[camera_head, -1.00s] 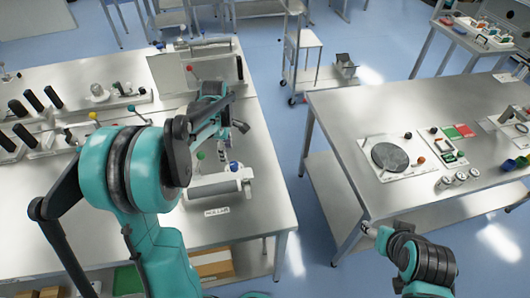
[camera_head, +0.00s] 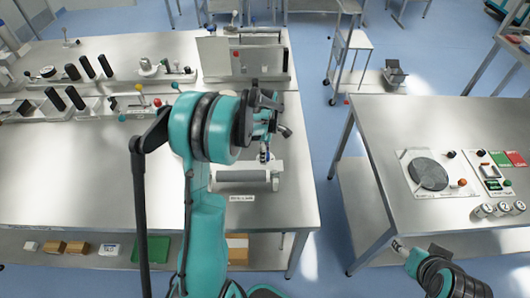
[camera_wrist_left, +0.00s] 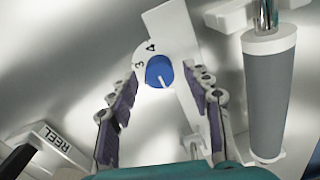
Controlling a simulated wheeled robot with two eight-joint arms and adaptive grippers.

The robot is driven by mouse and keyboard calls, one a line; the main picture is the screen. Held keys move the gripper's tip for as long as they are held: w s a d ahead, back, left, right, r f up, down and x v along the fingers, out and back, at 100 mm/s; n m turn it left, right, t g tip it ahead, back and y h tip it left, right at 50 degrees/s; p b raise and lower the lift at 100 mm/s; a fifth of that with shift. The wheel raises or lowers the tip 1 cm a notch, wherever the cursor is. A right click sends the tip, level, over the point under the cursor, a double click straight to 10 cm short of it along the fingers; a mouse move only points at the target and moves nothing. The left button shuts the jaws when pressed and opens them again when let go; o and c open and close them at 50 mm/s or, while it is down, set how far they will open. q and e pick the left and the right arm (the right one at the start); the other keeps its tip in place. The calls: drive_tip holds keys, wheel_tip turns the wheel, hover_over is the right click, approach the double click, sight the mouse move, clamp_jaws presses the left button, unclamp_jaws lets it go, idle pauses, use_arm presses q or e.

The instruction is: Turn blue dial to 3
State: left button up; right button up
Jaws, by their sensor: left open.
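The blue dial (camera_wrist_left: 159,71) sits on a white plate in the left wrist view, with the numbers 3 and 4 beside its upper left edge. Its white pointer mark is toward the lower right, not at the 3. It also shows as a small blue spot in the head view (camera_head: 263,155), partly hidden by my arm. My left gripper (camera_wrist_left: 164,76) is open, its purple-padded fingers on either side of the dial; I see no clear contact. It is above the roller unit in the head view (camera_head: 266,140). My right gripper (camera_head: 398,244) is small at the lower right, its jaws unclear.
A grey roller (camera_wrist_left: 268,95) stands close to the right of the left gripper. A REEL label block (camera_wrist_left: 55,142) lies at lower left. In the head view, a second table (camera_head: 400,225) with a round grey disc (camera_head: 429,173) is at right, across a floor gap.

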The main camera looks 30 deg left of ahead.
use_arm(q)
clamp_jaws()
